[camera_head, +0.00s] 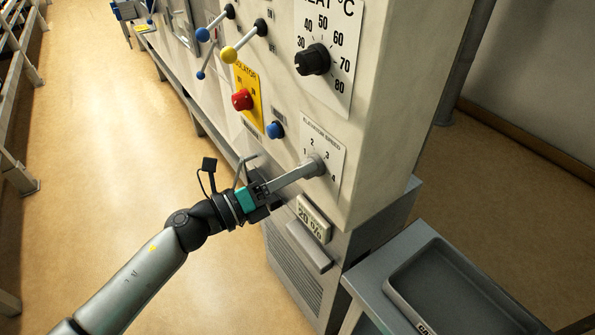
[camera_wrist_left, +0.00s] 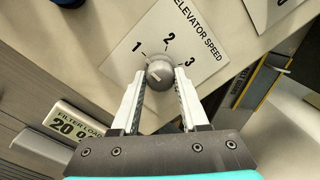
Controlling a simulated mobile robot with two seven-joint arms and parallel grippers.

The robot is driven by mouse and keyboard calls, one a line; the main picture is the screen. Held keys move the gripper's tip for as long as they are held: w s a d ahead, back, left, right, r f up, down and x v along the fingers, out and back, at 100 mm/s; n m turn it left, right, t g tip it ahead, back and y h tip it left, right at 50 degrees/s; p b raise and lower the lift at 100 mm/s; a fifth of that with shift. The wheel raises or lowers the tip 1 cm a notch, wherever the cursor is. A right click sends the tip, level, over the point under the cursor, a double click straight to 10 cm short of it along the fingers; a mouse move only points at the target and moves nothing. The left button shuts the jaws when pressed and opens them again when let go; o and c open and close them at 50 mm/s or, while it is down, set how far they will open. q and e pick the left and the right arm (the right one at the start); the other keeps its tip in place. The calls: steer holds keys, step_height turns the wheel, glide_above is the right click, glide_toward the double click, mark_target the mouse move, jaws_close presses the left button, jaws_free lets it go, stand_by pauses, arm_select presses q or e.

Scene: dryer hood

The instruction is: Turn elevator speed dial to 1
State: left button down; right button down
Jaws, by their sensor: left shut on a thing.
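The elevator speed dial (camera_head: 318,164) is a small grey knob on a white plate (camera_head: 333,144) numbered 1 to 4, low on the pale panel. My left gripper (camera_head: 311,170) reaches it from the left with its fingers along the panel. In the left wrist view the dial (camera_wrist_left: 160,74) is a round grey knob with a light mark on its face. The left fingertips (camera_wrist_left: 160,86) are shut on its two sides. The numbers 1, 2 and 3 show around it there, and the 4 is hidden. I cannot tell surely which number the mark points to. My right gripper is not in view.
Above are a black heat dial (camera_head: 312,60), a red knob (camera_head: 242,99) on a yellow plate, a blue button (camera_head: 275,130) and ball-ended levers (camera_head: 229,54). Below is a filter load display (camera_head: 313,219). A grey tray (camera_head: 455,290) stands at lower right. Open floor lies left.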

arm_select(q)
steer(key=shift+c, duration=2.1)
jaws_free()
steer(key=b+v, duration=0.2)
steer(key=v, duration=1.3)
steer(key=shift+s, duration=0.15)
